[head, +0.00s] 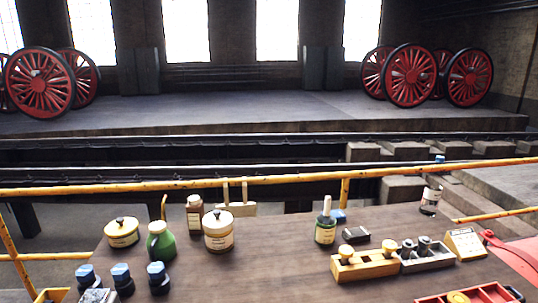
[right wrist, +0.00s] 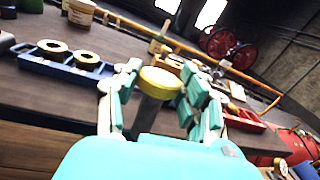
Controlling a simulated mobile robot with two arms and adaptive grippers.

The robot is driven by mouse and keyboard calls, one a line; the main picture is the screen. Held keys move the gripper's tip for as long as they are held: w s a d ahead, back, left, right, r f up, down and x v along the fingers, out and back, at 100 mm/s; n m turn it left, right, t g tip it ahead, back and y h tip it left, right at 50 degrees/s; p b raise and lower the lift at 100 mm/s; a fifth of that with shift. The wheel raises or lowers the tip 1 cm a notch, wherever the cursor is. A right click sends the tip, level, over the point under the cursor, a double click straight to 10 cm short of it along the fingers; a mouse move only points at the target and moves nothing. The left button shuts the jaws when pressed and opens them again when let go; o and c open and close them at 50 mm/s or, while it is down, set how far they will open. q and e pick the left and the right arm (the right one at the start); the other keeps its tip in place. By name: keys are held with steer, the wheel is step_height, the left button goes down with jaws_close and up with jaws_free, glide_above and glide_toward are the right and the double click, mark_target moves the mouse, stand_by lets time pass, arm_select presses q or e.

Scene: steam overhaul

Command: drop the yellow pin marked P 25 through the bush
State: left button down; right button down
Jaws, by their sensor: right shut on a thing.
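In the right wrist view my right gripper (right wrist: 155,100) is shut on a yellow-headed pin (right wrist: 160,80). The pin's dark shank hangs down between the teal fingers. No marking on it can be read. In the same view a blue tray (right wrist: 35,65) at the left holds yellow ring-shaped pieces (right wrist: 87,59), apart from the held pin; I cannot tell whether one is the bush. In the head view a wooden block (head: 365,268) on the bench holds yellow-headed pieces (head: 389,247). Neither gripper shows in the head view, and my left gripper is in neither view.
A grey block (head: 430,261) with dark pieces and a label stand (head: 466,243) are right of the wooden block. A red tray (head: 488,291) is at the front right. Jars, a green bottle (head: 161,243) and blue-capped bottles (head: 122,278) stand left. The bench middle is clear.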

steer(key=shift+s+d, duration=0.1)
steer(key=shift+d, duration=0.25)
